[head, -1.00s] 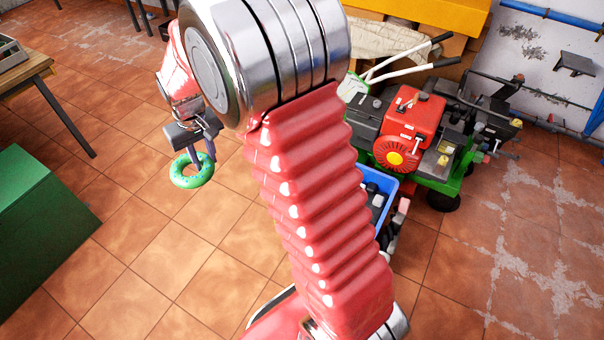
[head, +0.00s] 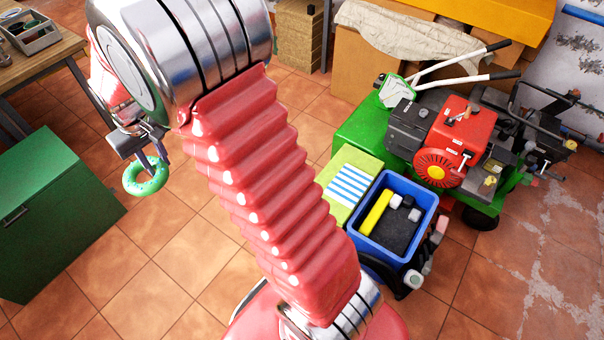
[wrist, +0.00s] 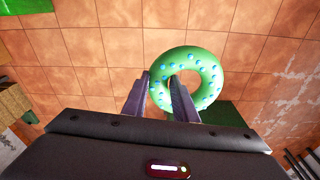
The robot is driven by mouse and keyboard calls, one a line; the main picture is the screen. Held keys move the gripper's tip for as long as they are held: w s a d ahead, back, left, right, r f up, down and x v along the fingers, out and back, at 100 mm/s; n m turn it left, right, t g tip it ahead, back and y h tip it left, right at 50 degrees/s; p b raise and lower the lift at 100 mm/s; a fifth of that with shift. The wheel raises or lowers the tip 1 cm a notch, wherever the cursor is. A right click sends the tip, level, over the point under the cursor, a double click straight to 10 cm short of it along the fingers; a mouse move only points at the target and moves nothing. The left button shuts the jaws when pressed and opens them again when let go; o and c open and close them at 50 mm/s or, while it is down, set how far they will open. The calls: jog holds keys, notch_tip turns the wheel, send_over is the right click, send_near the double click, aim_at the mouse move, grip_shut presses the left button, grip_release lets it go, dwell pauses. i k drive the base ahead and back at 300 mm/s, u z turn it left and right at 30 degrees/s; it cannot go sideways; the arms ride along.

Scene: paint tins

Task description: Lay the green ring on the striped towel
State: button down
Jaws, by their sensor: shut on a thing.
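The green ring (head: 147,190) with blue dots hangs from my gripper (head: 150,156) in the air over the tiled floor, at the left of the head view. In the wrist view my gripper (wrist: 160,84) is shut on the left side of the ring (wrist: 211,74), with one finger in its hole. The striped towel (head: 348,186), blue and white, lies on a yellow-green surface right of my arm in the head view, well apart from the ring. My arm may cover part of that surface. The towel does not show in the wrist view.
A blue crate (head: 432,205) holding a yellow block and dark items stands right beside the towel. Behind it is a red engine (head: 447,140) on a green machine with white handles. A green cabinet (head: 60,205) and wooden table (head: 60,45) are at left. Floor between is clear.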

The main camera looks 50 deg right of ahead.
aim_at(350, 184)
jog(key=z, duration=0.1)
jog(key=i, duration=0.9)
jog(key=z, duration=0.65)
